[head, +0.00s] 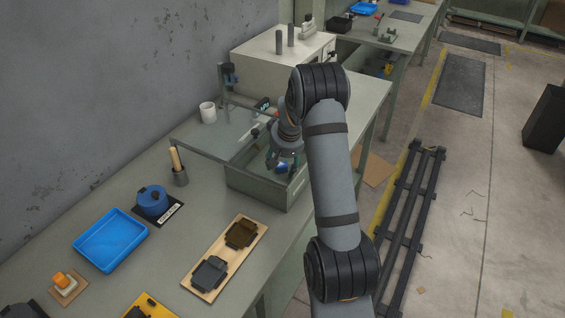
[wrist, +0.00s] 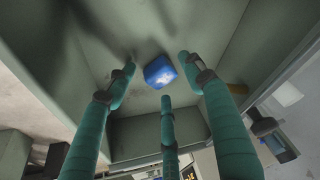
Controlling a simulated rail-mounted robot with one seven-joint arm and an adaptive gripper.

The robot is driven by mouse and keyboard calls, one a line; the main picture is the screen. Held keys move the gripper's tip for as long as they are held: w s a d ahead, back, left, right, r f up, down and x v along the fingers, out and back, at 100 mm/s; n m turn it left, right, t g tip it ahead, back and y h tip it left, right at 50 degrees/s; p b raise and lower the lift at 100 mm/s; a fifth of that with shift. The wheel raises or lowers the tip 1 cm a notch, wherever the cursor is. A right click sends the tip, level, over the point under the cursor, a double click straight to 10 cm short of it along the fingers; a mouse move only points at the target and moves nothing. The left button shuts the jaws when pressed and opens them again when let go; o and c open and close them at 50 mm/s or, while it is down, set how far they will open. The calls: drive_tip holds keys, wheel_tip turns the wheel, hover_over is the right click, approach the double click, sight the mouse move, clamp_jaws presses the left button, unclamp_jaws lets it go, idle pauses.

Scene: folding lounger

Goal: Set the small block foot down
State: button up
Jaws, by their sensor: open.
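A small blue block (wrist: 158,71), which I take to be the block foot, rests on the floor of a grey-green open box (head: 262,194). My gripper (head: 284,160) reaches down inside the box. Its three teal fingers are spread open around the block in the wrist view (wrist: 160,76), with visible gaps. I cannot tell how high the fingertips are above the box floor.
The box walls stand close around my gripper. A clear panel (head: 210,137) lies left of it, and a pale cabinet (head: 262,67) stands behind.

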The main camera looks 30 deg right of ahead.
drive_tip(key=shift+r, duration=0.25)
drive_tip(key=v, duration=1.1)
drive_tip(key=shift+r, duration=0.4)
drive_tip(key=shift+s, duration=0.15)
drive_tip(key=shift+c, duration=0.2)
